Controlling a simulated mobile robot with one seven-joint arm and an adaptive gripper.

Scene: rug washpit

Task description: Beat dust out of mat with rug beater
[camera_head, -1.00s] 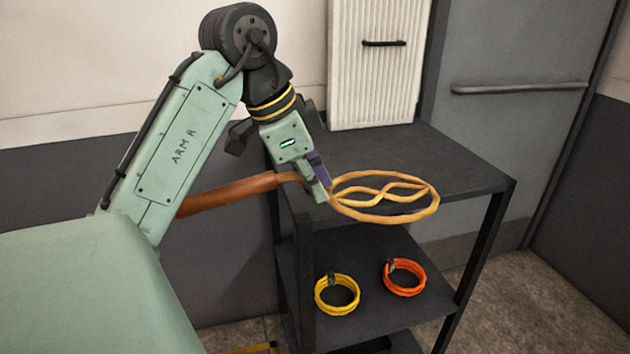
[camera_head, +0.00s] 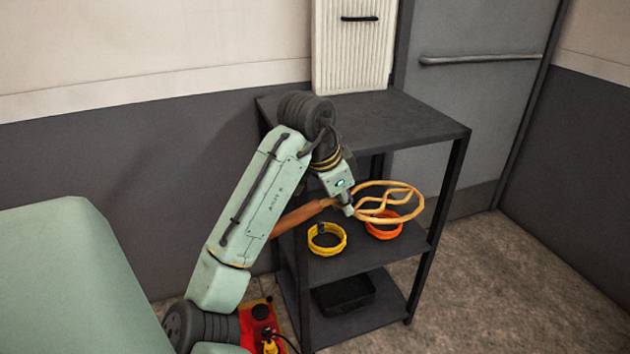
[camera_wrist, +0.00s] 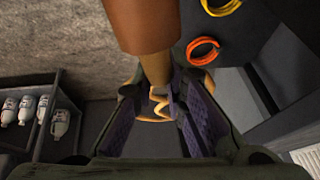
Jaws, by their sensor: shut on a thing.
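The rug beater (camera_head: 390,196) has a tan looped head and a brown handle (camera_head: 304,215). My gripper (camera_head: 348,208) is shut on the beater near where the handle meets the head. The head reaches out to the right in the head view, in front of the shelf unit. In the wrist view the brown handle (camera_wrist: 143,22) fills the top middle, and part of the looped head (camera_wrist: 158,106) shows between the purple-padded fingers (camera_wrist: 160,112). No mat can be made out in either view.
A dark shelf unit (camera_head: 462,134) stands beside my arm, with a yellow coil (camera_head: 327,249) and an orange coil (camera_head: 384,233) on its middle shelf and a black tray (camera_head: 343,292) below. White bottles (camera_wrist: 60,122) sit on another shelf. Floor is clear at right.

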